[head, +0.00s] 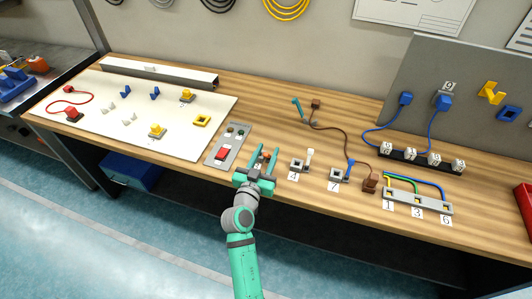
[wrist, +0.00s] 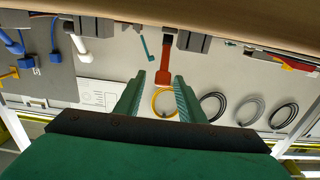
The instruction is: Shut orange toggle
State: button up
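The orange toggle (wrist: 166,66) shows in the wrist view as a flat orange-red lever on a grey base (wrist: 172,40). Its wide end lies just beyond my fingertips, roughly centred between them. In the head view the toggle (head: 263,158) is small and partly hidden between my fingers. My gripper (head: 267,150) is over the front part of the table. In the wrist view my gripper (wrist: 160,76) is open, with a clear gap between its fingers. I cannot tell whether a finger touches the lever.
A grey panel with a red button (head: 221,154) stands left of my gripper. A white toggle (head: 310,154) and a blue toggle (head: 350,164) stand to the right. A brown cable (head: 345,138) runs behind them. A white board (head: 120,108) with small parts lies left.

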jog(key=shift+w, duration=0.1)
jog(key=shift+a, duration=0.1)
grip_shut()
jog(key=shift+w+r, duration=0.15)
jog(key=shift+w, duration=0.05)
jog(key=shift+w+d+r+g+y, duration=0.1)
jog(key=shift+w+r+g+y, duration=0.15)
jog(key=shift+g, duration=0.35)
jog(key=shift+w+d+g+y, duration=0.15)
jog(key=shift+w+g, duration=0.15)
jog(key=shift+g, duration=0.3)
jog(key=shift+w+d+r+g+y, duration=0.1)
jog(key=shift+w+g+y, duration=0.1)
jog(key=shift+w+g, duration=0.3)
jog(key=shift+w+d+r+g+y, duration=0.1)
jog(key=shift+w+g+y, duration=0.15)
jog(key=shift+g, duration=0.35)
jog(key=g, duration=0.1)
jog(key=w+g+y, duration=0.1)
jog(key=g, duration=0.1)
jog(key=w+g, duration=0.1)
jog(key=shift+w+d+f, duration=0.2)
jog(key=shift+d+f, duration=0.1)
jog(key=shift+w+d+f+g+y, duration=0.15)
jog(key=shift+w+f+g+y, duration=0.25)
jog(key=shift+g, duration=0.55)
jog(key=shift+w+d+f+g+y, duration=0.15)
jog(key=shift+w+f+g+y, duration=0.15)
jog(key=shift+g, duration=0.65)
